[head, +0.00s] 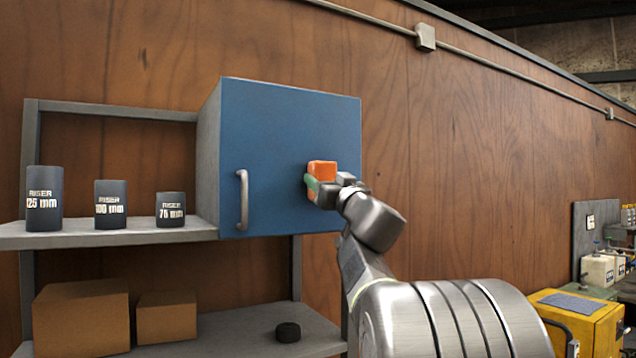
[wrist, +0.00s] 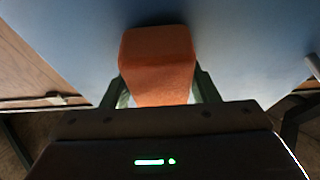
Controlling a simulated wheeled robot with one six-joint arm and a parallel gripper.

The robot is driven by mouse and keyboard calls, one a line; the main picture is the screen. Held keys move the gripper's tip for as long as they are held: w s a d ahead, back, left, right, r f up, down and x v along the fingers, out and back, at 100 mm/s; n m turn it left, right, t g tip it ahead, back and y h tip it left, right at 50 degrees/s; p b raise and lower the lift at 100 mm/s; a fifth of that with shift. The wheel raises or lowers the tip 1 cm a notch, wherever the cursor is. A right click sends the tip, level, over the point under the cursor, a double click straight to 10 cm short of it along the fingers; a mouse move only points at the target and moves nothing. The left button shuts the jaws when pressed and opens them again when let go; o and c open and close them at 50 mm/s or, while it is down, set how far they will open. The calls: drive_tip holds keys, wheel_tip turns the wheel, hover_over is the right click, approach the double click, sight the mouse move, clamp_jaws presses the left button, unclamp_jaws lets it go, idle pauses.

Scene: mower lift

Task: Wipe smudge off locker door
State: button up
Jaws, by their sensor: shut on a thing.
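The locker door (head: 275,130) is blue and shut, with a grey vertical handle (head: 242,200) on its left side. It also fills the upper part of the wrist view (wrist: 240,50). My gripper (head: 318,186) is shut on an orange sponge-like block (head: 323,169), which shows between the fingers in the wrist view (wrist: 157,60). The block is at the right half of the door, against it or very close; I cannot tell which. No smudge shows on the visible door; the part behind the block and gripper is hidden.
The locker sits on a grey shelf unit (head: 110,238). Three dark risers (head: 45,198) stand left of it. Two cardboard boxes (head: 82,317) and a black puck (head: 288,332) are on the lower shelf. A yellow box (head: 580,318) stands at far right.

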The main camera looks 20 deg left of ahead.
drive_tip(key=shift+w+d, duration=1.8)
drive_tip(key=shift+w, duration=0.3)
drive_tip(key=shift+s+a+b, duration=0.15)
drive_tip(key=shift+s+a, duration=1.05)
drive_tip(key=shift+s, duration=0.2)
drive_tip(key=shift+s+a+b, duration=0.15)
drive_tip(key=shift+s+a, duration=1.05)
drive_tip(key=shift+s, duration=0.2)
drive_tip(key=shift+s+a+b, duration=0.5)
drive_tip(key=shift+s+a, duration=0.7)
drive_tip(key=shift+s, duration=0.2)
drive_tip(key=shift+s+a+b, duration=0.45)
drive_tip(key=shift+s+a, duration=0.7)
drive_tip(key=shift+s, duration=0.2)
drive_tip(key=shift+d, duration=0.1)
drive_tip(key=p, duration=0.2)
approach(282, 175)
wheel_tip(282, 175, up, 2)
drive_tip(key=shift+s+r, duration=0.1)
drive_tip(key=shift+r, duration=0.05)
